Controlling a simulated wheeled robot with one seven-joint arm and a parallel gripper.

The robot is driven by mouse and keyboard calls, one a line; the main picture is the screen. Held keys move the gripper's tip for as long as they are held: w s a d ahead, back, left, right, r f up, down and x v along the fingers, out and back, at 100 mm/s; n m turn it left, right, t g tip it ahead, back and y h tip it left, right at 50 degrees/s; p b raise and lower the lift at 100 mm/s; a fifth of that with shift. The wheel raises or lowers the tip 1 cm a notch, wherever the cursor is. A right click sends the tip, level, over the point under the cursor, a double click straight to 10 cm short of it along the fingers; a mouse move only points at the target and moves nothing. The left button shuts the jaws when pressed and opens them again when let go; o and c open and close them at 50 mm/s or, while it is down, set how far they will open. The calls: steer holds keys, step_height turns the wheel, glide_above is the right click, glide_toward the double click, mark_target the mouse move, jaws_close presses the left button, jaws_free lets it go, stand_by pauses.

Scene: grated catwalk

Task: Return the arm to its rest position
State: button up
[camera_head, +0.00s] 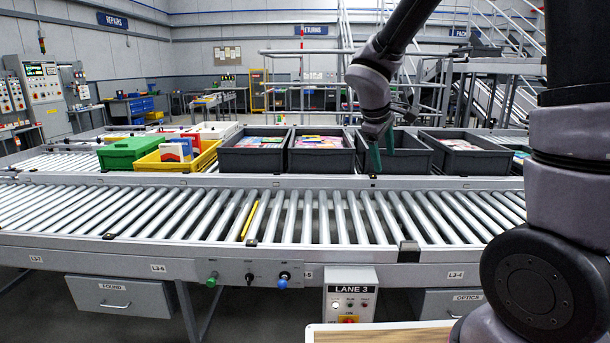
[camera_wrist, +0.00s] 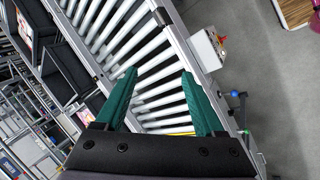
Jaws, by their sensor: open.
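My gripper (camera_head: 382,155) hangs from my arm over the back of the roller conveyor, in front of a dark grey bin (camera_head: 408,165) in the head view. Its two green fingers point down. In the wrist view my gripper (camera_wrist: 165,98) shows the two green fingers spread apart with nothing between them. Rollers (camera_wrist: 160,75) of the conveyor lie beyond the fingertips. My arm reaches out from the right side of the head view, bent down at the wrist.
Along the conveyor's back stand a green bin (camera_head: 125,153), a yellow bin (camera_head: 181,165) and several dark bins holding items. The front roller lane (camera_head: 330,222) is mostly clear, with one yellow roller (camera_head: 250,220). A Lane 3 control box (camera_head: 350,297) stands in front.

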steer(key=s+d+r+m+t+y, duration=0.1)
steer(key=s+d+r+m+y, duration=0.1)
steer(key=s+r+m, duration=0.4)
steer(key=s+d+r+m+t+y, duration=0.1)
steer(key=s+r+m, duration=0.6)
steer(key=s, duration=0.7)
steer(key=d+y, duration=0.1)
steer(key=y, duration=0.1)
steer(key=shift+s+d+r+t+y, duration=0.15)
steer(key=shift+d+r+t+y, duration=0.15)
steer(key=shift+d, duration=0.1)
